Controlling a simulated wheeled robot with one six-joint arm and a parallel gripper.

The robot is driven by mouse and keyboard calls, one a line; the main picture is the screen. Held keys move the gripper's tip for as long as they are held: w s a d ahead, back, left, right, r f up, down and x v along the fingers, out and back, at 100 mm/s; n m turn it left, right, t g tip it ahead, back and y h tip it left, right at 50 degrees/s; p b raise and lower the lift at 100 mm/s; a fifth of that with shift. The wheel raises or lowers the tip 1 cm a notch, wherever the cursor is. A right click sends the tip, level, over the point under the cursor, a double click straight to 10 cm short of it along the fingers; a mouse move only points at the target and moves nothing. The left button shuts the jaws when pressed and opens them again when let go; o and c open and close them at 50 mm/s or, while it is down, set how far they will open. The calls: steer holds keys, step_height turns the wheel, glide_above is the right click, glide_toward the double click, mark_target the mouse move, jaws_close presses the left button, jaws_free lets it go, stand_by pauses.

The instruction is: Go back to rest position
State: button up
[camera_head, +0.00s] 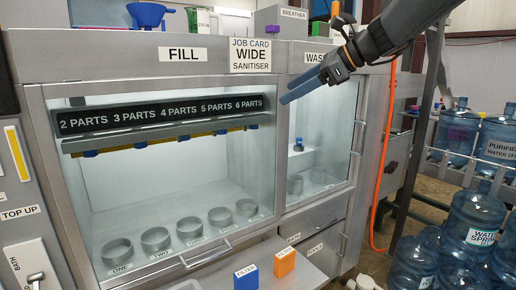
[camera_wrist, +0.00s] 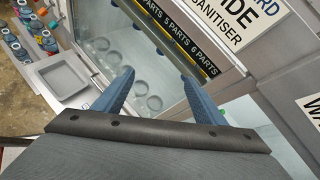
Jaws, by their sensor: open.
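My gripper (camera_head: 304,86) is raised in front of the machine, near the post between the fill window and the waste window in the head view. Its two blue fingers are apart with nothing between them; they also show in the wrist view (camera_wrist: 158,98). The fill cabinet (camera_head: 170,198) has a glass front, a black strip (camera_head: 160,113) reading 2 to 6 parts, and several round metal holders (camera_head: 156,239) on its floor. The job card (camera_head: 250,55) reads "WIDE SANITISER" and sits on the upper panel left of my gripper.
A blue box (camera_head: 246,277) and an orange box (camera_head: 285,262) stand on the front ledge. An orange hose (camera_head: 381,165) hangs right of the machine. Large blue water jugs (camera_head: 473,217) stand at the right. A grey tray (camera_wrist: 62,74) shows at the left in the wrist view.

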steer(key=s+d+f+n+g+h+b, duration=0.1)
steer(key=s+f+n+h, duration=0.15)
steer(key=f, duration=0.65)
steer(key=s+d+f+n+g+h+b, duration=0.1)
steer(key=s+f+n, duration=0.15)
steer(key=f, duration=0.65)
steer(key=s+d+f+n+g+h+b, duration=0.1)
steer(key=s+d+f+n+h+b, duration=0.1)
steer(key=s+f+n, duration=0.5)
steer(key=s+d+f+n+g+h+b, duration=0.2)
steer(key=s+f+n, duration=0.6)
steer(key=s+f, duration=0.8)
steer(key=d+f+h, duration=0.2)
steer(key=d+f, duration=0.1)
steer(key=f, duration=0.2)
steer(key=shift+d+f+h, duration=0.3)
steer(key=shift+f+h, duration=0.05)
